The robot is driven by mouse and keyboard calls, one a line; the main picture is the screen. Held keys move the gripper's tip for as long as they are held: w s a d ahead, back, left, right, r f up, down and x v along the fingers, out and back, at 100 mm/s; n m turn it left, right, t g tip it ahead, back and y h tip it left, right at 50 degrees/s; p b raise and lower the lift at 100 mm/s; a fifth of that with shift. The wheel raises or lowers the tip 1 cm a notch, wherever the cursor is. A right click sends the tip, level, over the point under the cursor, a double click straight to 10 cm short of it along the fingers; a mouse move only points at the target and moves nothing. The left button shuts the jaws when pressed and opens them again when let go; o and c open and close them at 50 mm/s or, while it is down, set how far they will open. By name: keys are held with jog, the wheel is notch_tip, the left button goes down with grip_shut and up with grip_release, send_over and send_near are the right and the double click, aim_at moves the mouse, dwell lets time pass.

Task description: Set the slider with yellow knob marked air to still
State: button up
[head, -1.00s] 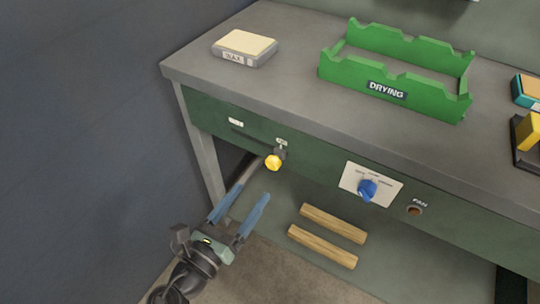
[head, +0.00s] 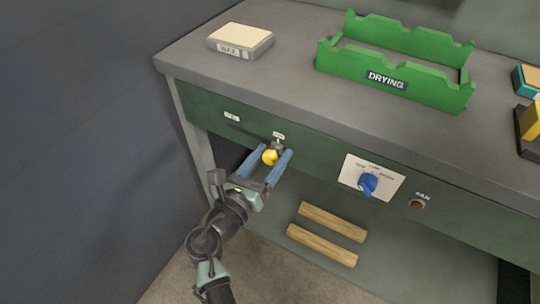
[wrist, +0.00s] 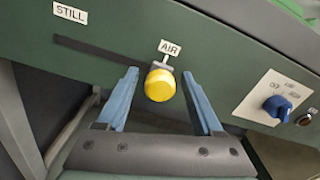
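The slider's yellow knob (head: 270,157) sits at the right end of a dark slot on the green front panel, just below the AIR label (head: 279,136). In the wrist view the yellow knob (wrist: 159,85) shows close up, with the slot (wrist: 98,57) running left from it to the STILL label (wrist: 70,13). The STILL label in the head view (head: 232,117) is too small to read. My gripper (head: 270,154) is open, with its blue fingers on either side of the knob. In the wrist view gaps show between the knob and both fingers (wrist: 160,80).
A panel with a blue dial (head: 367,184) and a FAN button (head: 417,204) lie to the right on the panel. A green DRYING rack (head: 395,88) and a WAX block (head: 240,40) stand on the bench. Two wooden sticks (head: 328,234) lie on the shelf below.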

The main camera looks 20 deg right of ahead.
grip_shut()
dwell(1.2)
